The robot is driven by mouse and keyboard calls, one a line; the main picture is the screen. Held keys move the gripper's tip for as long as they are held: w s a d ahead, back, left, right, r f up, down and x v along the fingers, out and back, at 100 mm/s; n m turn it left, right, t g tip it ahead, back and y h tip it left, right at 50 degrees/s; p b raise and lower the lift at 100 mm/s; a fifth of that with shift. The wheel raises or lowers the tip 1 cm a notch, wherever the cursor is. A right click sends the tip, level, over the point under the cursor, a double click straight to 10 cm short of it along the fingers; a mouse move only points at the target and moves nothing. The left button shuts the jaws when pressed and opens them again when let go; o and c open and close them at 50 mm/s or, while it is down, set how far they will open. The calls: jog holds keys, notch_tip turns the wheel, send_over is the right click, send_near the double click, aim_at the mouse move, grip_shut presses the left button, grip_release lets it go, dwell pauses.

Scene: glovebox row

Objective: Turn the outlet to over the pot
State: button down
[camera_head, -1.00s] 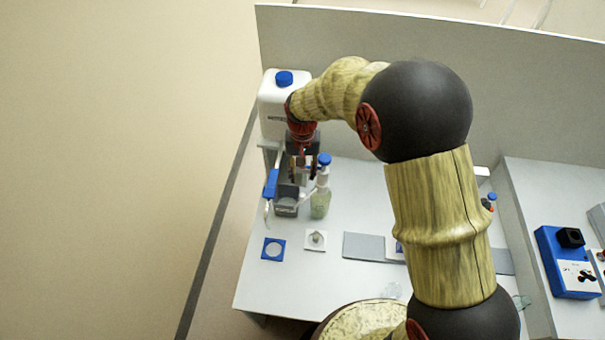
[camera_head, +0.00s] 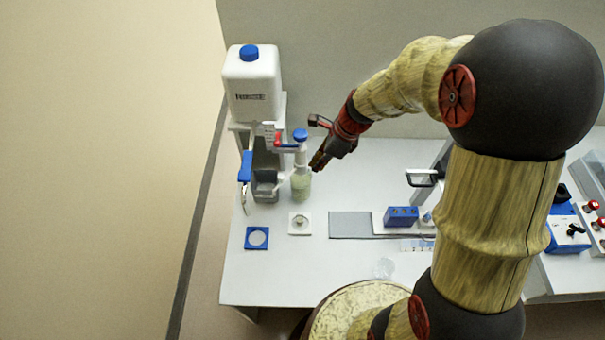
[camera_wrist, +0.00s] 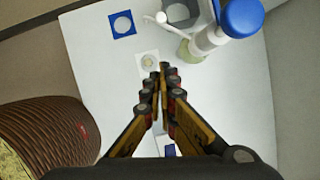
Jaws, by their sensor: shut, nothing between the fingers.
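A clear bottle (camera_head: 301,188) with a blue cap (camera_head: 300,135) and white neck stands upright at the left of the bench. Its thin white outlet (camera_head: 282,184) points left and toward the front, near a grey open box (camera_head: 265,187). In the wrist view the outlet (camera_wrist: 172,26) ends in a rounded tip, and the blue cap (camera_wrist: 242,17) is at the upper right. A small pot-like object (camera_head: 302,222) sits on a white square in front of the bottle. My gripper (camera_head: 317,164) is shut and empty, just right of the bottle; I cannot tell whether they touch.
A white reservoir (camera_head: 252,88) stands behind the grey box, with a blue-handled part (camera_head: 245,167) hanging at its left. A blue square with a pale disc (camera_head: 257,238) lies in front. A grey mat (camera_head: 350,225) and blue block (camera_head: 401,216) lie right. The front bench is mostly clear.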

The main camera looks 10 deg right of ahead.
jog(key=w+a+f+b, duration=0.2)
jog(key=a+f, duration=0.4)
jog(key=f, duration=0.3)
jog(key=shift+w+a, duration=0.4)
jog(key=shift+w, duration=0.05)
jog(key=shift+f, duration=0.1)
jog(key=shift+a+m+p, duration=0.25)
jog(key=shift+m+p, duration=0.05)
jog(key=shift+p, duration=0.25)
